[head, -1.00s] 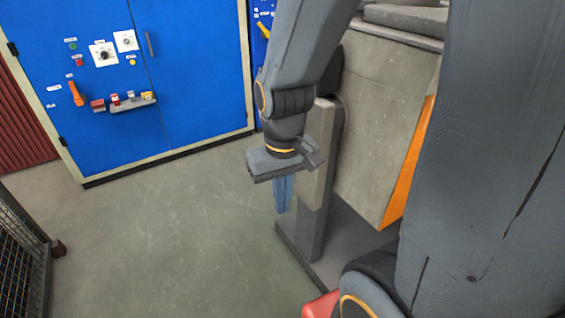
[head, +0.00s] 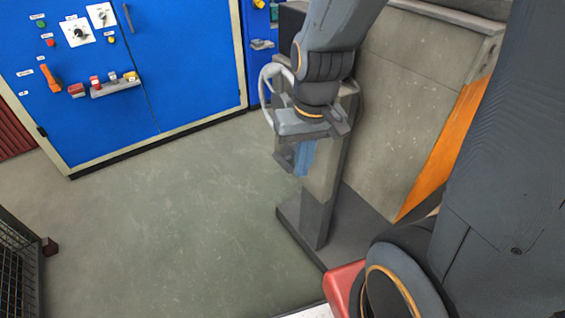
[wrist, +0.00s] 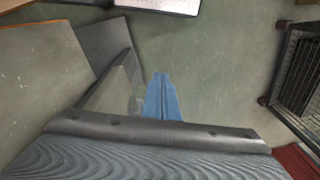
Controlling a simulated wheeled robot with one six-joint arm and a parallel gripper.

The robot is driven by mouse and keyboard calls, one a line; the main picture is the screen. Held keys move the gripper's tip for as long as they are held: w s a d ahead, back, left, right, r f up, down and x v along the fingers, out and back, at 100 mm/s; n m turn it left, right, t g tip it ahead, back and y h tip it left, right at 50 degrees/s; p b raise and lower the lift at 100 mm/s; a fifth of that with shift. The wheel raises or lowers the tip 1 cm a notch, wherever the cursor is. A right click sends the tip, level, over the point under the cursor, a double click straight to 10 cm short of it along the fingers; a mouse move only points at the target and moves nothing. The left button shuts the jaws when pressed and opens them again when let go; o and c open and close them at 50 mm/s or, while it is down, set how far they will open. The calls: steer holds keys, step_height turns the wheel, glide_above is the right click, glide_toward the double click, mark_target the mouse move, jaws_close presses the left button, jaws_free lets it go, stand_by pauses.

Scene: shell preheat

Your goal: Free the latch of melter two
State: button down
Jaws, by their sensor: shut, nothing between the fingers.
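A grey box-shaped unit with an orange side (head: 420,95), which looks like a melter, stands on the right on a post and dark base. No number shows on it. My gripper (head: 303,160) hangs down in front of the post, its blue fingers shut and empty. In the wrist view the fingers (wrist: 162,98) are together over bare floor. A pale curved bar (head: 266,92) shows left of my wrist. A small dark grey piece (head: 284,161) shows just left of the fingers. I cannot tell whether either is the latch, or whether the fingers touch anything.
A blue cabinet (head: 180,80) with knobs, an orange handle (head: 51,78) and a small shelf of coloured items stands at the back left. A mesh cage (head: 18,270) is at the lower left. The floor (head: 160,220) between is clear.

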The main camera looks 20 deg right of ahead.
steer(key=w+a+f+m+t+h, duration=0.1)
steer(key=w+a+m+t, duration=0.15)
steer(key=w, duration=0.65)
steer(key=w+a+f+m+t+h+p, duration=0.1)
steer(key=w+a+m+t, duration=0.15)
steer(key=w, duration=0.65)
steer(key=w+a+f+m+t+h, duration=0.1)
steer(key=w+a+f+m, duration=0.15)
steer(key=w, duration=0.65)
steer(key=s+d+f+m+g+h+p, duration=0.1)
steer(key=s+d+f+m+g+h, duration=0.1)
steer(key=s+f+m+g+h, duration=0.2)
step_height(320, 180, down, 2)
steer(key=shift+s+d+f+m+h, duration=0.1)
steer(key=shift+s+d+m+h, duration=0.25)
steer(key=shift+s+m+h, duration=0.8)
steer(key=shift+s, duration=0.1)
steer(key=p, duration=0.2)
glide_toward(290, 166)
steer(key=w+d+r, duration=0.1)
steer(key=d, duration=0.2)
steer(key=shift+w+d+f+p, duration=0.15)
steer(key=shift+d+f+p, duration=0.05)
steer(key=shift+f, duration=0.95)
steer(key=shift+w+d+f+p, duration=0.1)
steer(key=shift+d+f+p, duration=0.1)
steer(key=shift+f, duration=0.9)
